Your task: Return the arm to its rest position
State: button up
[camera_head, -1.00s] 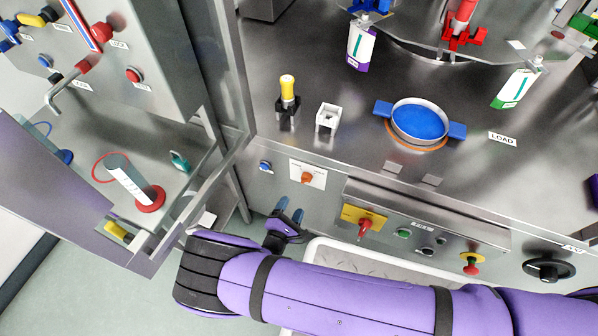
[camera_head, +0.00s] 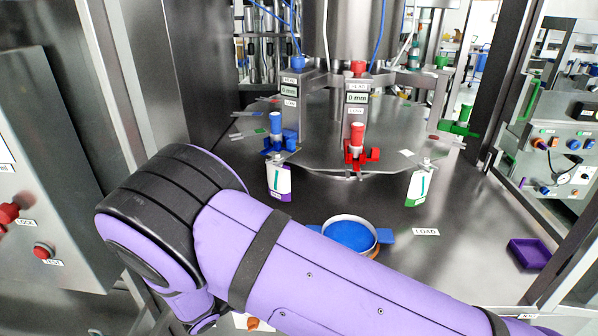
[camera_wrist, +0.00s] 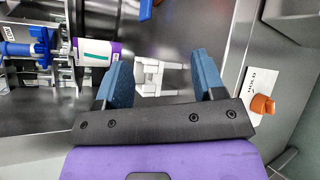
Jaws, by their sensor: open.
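My arm (camera_head: 300,270), purple with black bands, crosses the lower half of the head view, with its elbow at the left. My gripper (camera_wrist: 160,77) shows in the wrist view with its two blue fingers apart and nothing held between them. A white square holder (camera_wrist: 150,78) shows beyond the gap between the fingers, apart from them. In the head view my gripper is hidden behind the arm.
The steel machine has a round turntable (camera_head: 345,152) with blue, red and green clamps. A blue-filled round dish (camera_head: 349,235) lies close beyond my forearm. A purple tray (camera_head: 529,254) sits at the right. An orange knob (camera_wrist: 262,104) is right of my gripper.

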jog(key=w+d+r+m+g+y, duration=0.15)
jog(key=d+r+m+g, duration=0.35)
jog(key=d+r, duration=0.85)
jog(key=w+d+r+m+g+y, duration=0.15)
jog(key=d+r+m+g, duration=0.3)
jog(key=d+r, duration=0.95)
jog(key=s+d+r+m+y, duration=0.45)
jog(key=s+d+r, duration=0.45)
jog(key=s+r, duration=0.3)
jog(key=s+d+r+m+t+y, duration=0.2)
jog(key=s+d+r+t, duration=0.1)
jog(key=s, duration=0.8)
jog(key=shift+d+r+t, duration=0.35)
jog(key=shift+r+t, duration=0.3)
jog(key=shift+r, duration=0.05)
